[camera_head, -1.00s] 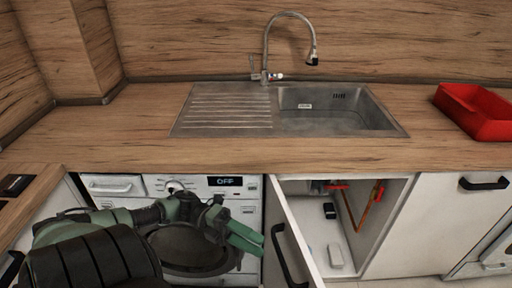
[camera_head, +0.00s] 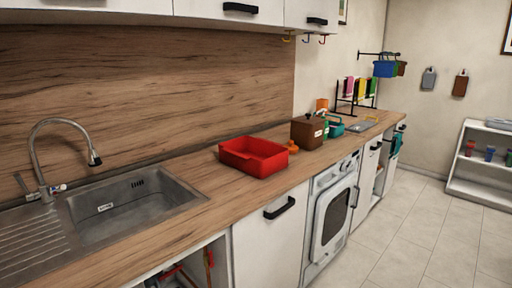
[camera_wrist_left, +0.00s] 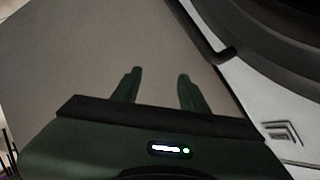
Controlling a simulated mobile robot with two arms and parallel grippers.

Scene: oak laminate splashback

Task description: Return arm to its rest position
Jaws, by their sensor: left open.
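My left gripper (camera_wrist_left: 157,82) shows in the left wrist view, its two green fingers apart with nothing between them. Behind the fingers is a flat grey-beige panel (camera_wrist_left: 95,50); I cannot tell how far away it is. A white appliance front (camera_wrist_left: 268,98) with a dark round rim (camera_wrist_left: 270,28) fills the right side of that view. Neither of my arms shows in the head view now. My right gripper is not in view.
The head view shows the sink (camera_head: 130,205), a red tray (camera_head: 254,157) and a brown box (camera_head: 307,132) on the wooden counter. Below are an open cabinet (camera_head: 205,265) and a white appliance (camera_head: 332,215). Clear tiled floor (camera_head: 400,225) lies to the right, before a white shelf (camera_head: 480,170).

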